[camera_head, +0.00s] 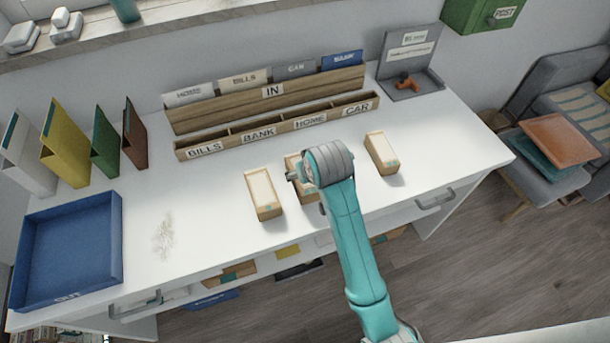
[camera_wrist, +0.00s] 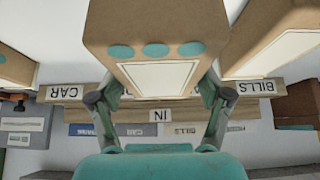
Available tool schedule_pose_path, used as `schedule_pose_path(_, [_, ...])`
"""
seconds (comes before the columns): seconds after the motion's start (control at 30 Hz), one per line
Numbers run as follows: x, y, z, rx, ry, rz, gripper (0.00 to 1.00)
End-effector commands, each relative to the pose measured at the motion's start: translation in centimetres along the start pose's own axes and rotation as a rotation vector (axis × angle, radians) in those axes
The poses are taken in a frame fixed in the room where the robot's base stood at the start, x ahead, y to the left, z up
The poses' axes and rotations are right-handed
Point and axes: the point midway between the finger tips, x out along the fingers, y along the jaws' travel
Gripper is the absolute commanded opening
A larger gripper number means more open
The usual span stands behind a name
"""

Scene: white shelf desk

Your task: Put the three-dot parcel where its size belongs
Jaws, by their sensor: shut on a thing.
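The three-dot parcel (camera_wrist: 155,25) is a brown box with three teal dots in a row and a pale label below them, large in the wrist view. My gripper (camera_wrist: 160,88) is shut on it, with one finger on each side. In the head view, the middle parcel (camera_head: 306,194) on the desk is mostly hidden behind my arm. I cannot tell whether it is clear of the desk top. A similar parcel (camera_head: 263,194) stands to its left and another (camera_head: 382,153) to its right; both also show at the sides of the wrist view.
Behind the parcels stands a wooden organizer (camera_head: 220,146) labelled BILLS, BANK, HOME and CAR, with an IN rack (camera_head: 235,107) behind it. A blue OUT tray (camera_head: 110,240) is at left. A lower shelf holds several boxes (camera_head: 232,275). A green POST box (camera_head: 466,18) hangs at upper right.

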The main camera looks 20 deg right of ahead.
Motion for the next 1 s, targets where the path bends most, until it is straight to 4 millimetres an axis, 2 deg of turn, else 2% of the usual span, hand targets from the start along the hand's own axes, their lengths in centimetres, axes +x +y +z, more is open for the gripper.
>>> schedule_pose_path(0.17, [1.9, 0.0, 1.2, 0.0, -0.002, 0.0, 0.27])
schedule_pose_path(0.53, [2.2, 0.0, 1.4, 0.0, 0.0, 0.0, 0.27])
schedule_pose_path(0.57, [2.2, 0.0, 1.5, 0.0, -0.001, 0.0, 0.8])
schedule_pose_path(0.63, [2.2, 0.0, 1.4, 0.0, -0.001, 0.0, 0.97])
schedule_pose_path(0.67, [2.2, 0.0, 1.4, 0.0, -0.001, 0.0, 1.0])
schedule_pose_path(1.0, [2.1, 0.0, 1.4, 0.0, 0.0, 0.0, 1.0])
